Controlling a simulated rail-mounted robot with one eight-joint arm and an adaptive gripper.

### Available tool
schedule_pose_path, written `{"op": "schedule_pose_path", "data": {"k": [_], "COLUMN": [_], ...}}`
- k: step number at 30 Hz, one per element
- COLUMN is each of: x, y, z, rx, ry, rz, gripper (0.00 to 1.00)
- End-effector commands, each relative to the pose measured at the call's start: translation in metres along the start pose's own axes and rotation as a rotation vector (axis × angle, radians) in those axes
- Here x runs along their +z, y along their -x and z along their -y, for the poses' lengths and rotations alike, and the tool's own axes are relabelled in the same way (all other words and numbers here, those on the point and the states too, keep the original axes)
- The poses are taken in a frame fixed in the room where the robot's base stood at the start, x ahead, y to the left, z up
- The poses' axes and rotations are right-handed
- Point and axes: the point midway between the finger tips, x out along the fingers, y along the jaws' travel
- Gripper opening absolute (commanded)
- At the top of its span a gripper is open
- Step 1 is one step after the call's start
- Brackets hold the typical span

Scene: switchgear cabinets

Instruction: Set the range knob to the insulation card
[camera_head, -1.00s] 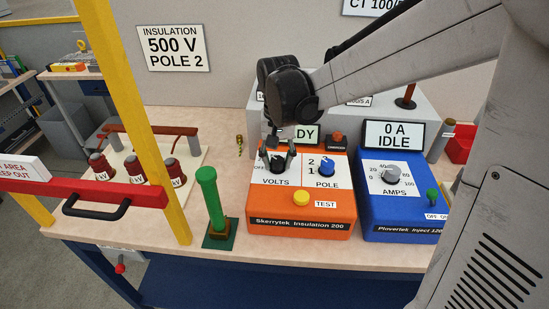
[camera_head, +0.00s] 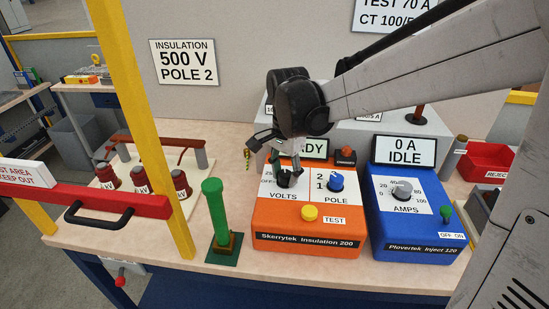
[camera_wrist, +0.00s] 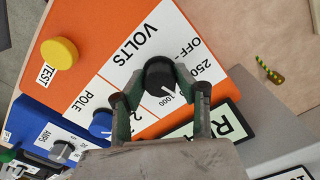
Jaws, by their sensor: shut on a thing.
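The range knob (camera_head: 287,178), black and marked VOLTS, is on the orange Skerrytek Insulation 200 box (camera_head: 305,243). In the wrist view, the knob (camera_wrist: 160,76) stands between the two green-and-black fingers of my gripper (camera_wrist: 155,80), which is shut on it. The knob's white mark points roughly toward the 1000 label; part of the scale is hidden by the fingers. In the head view, my gripper (camera_head: 285,163) reaches down over the knob. The insulation card (camera_head: 183,62) on the back wall reads INSULATION, 500 V, POLE 2.
Close to the range knob are the blue POLE knob (camera_head: 336,181) and yellow TEST button (camera_head: 309,213). The blue Plovertek box (camera_head: 412,225) stands to the right. A green post (camera_head: 219,210) is at the left. A red barrier (camera_head: 85,188) and yellow upright (camera_head: 133,90) are farther left.

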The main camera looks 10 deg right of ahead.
Motion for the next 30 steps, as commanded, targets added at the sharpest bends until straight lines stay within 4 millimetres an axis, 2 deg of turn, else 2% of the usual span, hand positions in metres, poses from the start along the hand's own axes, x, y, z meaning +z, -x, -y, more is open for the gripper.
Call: {"op": "schedule_pose_path", "data": {"k": [16,17,21,30], "x": [-0.0004,-0.0004,-0.0004,-0.0001], "y": [0.0007,0.0007,0.0005,0.0023], "z": [0.0005,0.0005,0.0004,0.0001], "rx": [-0.001,-0.001,-0.001,0.0], "ry": [-0.026,-0.025,-0.025,-0.025], "rz": [-0.001,-0.001,0.0,0.0], "gripper": [0.03,0.31,0.48,0.48]}}
